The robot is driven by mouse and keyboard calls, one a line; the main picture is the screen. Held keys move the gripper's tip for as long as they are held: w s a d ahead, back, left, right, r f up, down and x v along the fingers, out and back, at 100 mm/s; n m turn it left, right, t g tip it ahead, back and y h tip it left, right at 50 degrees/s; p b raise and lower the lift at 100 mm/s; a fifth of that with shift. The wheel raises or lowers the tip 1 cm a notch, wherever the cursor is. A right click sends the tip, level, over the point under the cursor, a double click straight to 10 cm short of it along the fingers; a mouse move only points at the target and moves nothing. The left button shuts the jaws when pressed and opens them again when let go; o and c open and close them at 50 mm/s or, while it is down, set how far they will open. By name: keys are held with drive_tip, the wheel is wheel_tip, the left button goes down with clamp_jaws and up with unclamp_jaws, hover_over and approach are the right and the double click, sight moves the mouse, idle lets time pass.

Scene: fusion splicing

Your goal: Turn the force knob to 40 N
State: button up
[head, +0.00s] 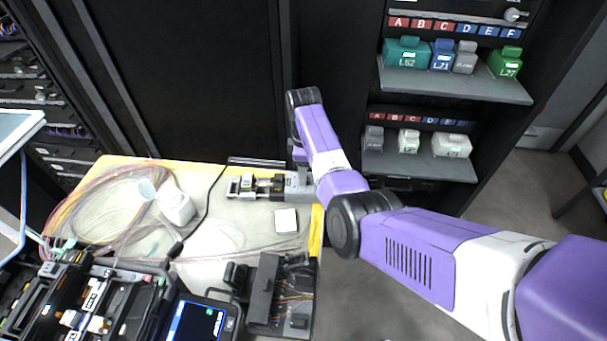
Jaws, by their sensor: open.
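A small silver and black device (247,188) lies near the far edge of the work table, towards its right end. My gripper (280,186) is at the right end of this device, low over the table, with my forearm coming in from the right. It is open. The fingertips are small and partly hidden, and I cannot tell whether they touch anything. I cannot make out the force knob or its scale; it may be hidden by my gripper and wrist.
A shelf (455,88) with coloured boxes stands behind right.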

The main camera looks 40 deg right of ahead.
drive_tip(key=shift+f, duration=1.1)
clamp_jaws()
